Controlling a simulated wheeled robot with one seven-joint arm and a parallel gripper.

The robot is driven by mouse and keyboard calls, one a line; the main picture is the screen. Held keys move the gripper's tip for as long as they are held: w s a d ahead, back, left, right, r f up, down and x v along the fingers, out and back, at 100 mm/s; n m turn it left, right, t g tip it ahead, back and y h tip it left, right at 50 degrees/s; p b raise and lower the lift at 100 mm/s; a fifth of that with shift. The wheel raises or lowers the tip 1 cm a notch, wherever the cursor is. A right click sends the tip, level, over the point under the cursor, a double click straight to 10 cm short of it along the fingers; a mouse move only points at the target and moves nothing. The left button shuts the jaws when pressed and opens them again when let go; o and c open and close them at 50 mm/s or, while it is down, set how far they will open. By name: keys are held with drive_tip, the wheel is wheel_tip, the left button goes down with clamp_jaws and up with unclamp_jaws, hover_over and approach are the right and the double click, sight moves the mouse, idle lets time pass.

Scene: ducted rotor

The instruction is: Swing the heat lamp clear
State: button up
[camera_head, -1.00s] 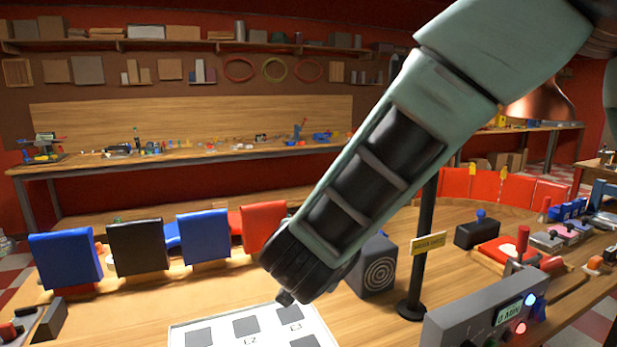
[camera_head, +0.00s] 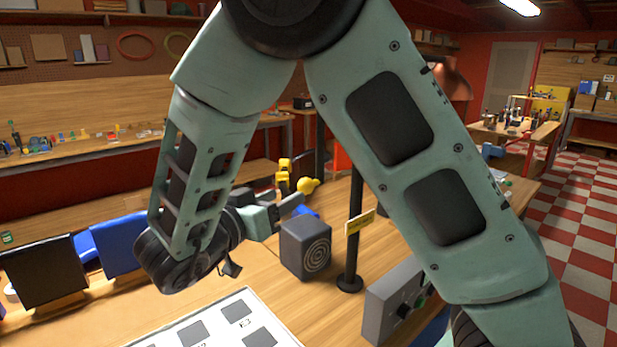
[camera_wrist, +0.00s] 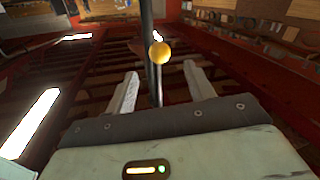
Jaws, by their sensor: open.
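The heat lamp's copper shade (camera_head: 454,80) shows behind my arm at upper right in the head view. A yellow ball-shaped knob (camera_head: 307,185) is just past the tips of my gripper (camera_head: 298,203). In the wrist view my gripper (camera_wrist: 160,70) is open, its two fingers apart, with the yellow ball (camera_wrist: 160,51) centred ahead and a dark post behind it. I cannot tell whether the fingers touch the ball. My arm hides the lamp's upper joint.
A dark box with a ring target (camera_head: 306,248) stands left of the post, below my gripper. A grey control box (camera_head: 395,300) stands to the right. A white board with dark squares (camera_head: 215,325) lies in front. Blue and black chair-like backs (camera_head: 40,275) stand at left.

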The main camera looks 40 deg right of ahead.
sight(311, 182)
drive_tip(key=p+x, duration=0.2)
drive_tip(key=x, duration=0.8)
clamp_jaws()
